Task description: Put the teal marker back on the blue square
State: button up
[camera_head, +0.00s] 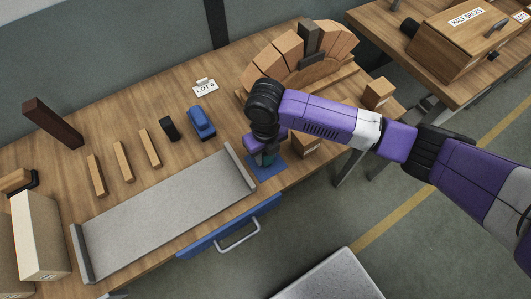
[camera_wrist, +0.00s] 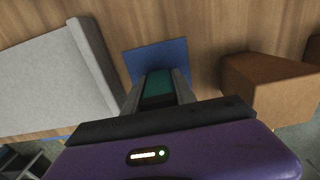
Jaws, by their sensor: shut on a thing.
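The teal marker (camera_wrist: 158,88) is between the fingers of my gripper (camera_wrist: 158,90), which is shut on it. In the head view the teal marker (camera_head: 268,159) shows just below my wrist, over the blue square (camera_head: 267,170). The blue square (camera_wrist: 157,56) lies flat on the wooden table, partly hidden behind the marker and fingers. My gripper (camera_head: 263,158) points down over the square. I cannot tell whether the marker's lower end touches the square.
A grey tray (camera_head: 165,212) with raised ends lies left of the square. A brown block (camera_head: 305,144) stands close on the right, also in the wrist view (camera_wrist: 265,82). A blue toy-like object (camera_head: 201,124) and a brick arch (camera_head: 305,55) are behind. A blue drawer (camera_head: 225,228) is below.

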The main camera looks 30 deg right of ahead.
jog(key=shift+f, duration=0.2)
jog(key=o, duration=1)
jog(key=shift+r, duration=0.1)
notch_tip(320, 180, up, 12)
jog(key=shift+r+b, duration=0.15)
jog(key=shift+b, duration=0.45)
